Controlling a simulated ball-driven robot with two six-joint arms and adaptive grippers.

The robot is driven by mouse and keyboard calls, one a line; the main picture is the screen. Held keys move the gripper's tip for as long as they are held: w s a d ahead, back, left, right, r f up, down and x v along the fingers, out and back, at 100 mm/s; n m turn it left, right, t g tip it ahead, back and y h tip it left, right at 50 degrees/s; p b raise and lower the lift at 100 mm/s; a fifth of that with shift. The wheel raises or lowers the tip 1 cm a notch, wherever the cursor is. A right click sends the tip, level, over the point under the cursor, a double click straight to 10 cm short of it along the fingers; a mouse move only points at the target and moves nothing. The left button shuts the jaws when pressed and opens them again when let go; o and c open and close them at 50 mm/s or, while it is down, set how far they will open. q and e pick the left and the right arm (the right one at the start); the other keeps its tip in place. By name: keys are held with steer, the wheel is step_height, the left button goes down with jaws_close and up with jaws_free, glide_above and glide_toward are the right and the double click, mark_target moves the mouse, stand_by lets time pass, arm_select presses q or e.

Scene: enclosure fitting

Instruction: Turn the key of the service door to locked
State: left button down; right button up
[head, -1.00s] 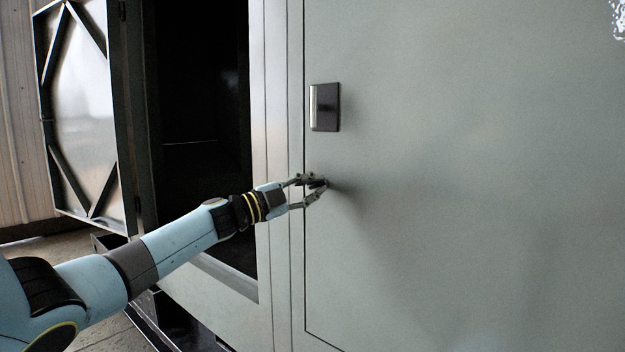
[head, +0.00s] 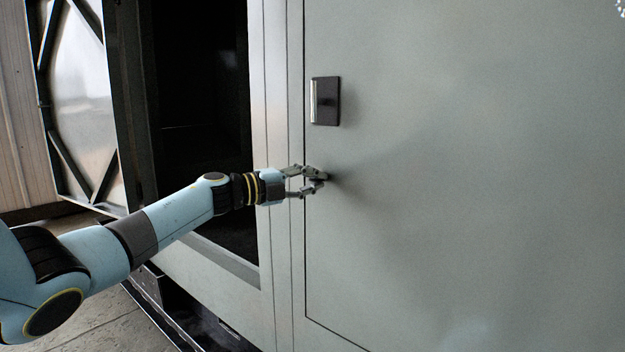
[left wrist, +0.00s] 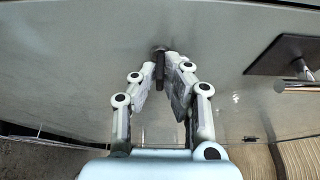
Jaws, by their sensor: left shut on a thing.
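The service door (head: 450,210) is the large flat grey-green panel filling the right of the head view, and it sits flush in its frame. My left gripper (head: 321,180) is at the door's left edge, below the handle. In the left wrist view its two fingers (left wrist: 161,88) close from both sides on a small dark key (left wrist: 159,72), which stands in a round lock (left wrist: 158,49) on the door face. The key's bow is partly hidden between the fingertips, and its turn angle is hard to read. My right gripper is not in view.
A dark handle plate with a bright bar (head: 326,101) is on the door just above the gripper; it also shows in the left wrist view (left wrist: 290,56). Left of the door is a dark open compartment (head: 200,90), with a braced open door panel (head: 82,105) beyond it.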

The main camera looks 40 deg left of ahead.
arm_select(q)
steer(key=shift+f, duration=0.1)
steer(key=c, duration=1.4)
jaws_free()
steer(key=shift+c, duration=0.2)
steer(key=v, duration=1.2)
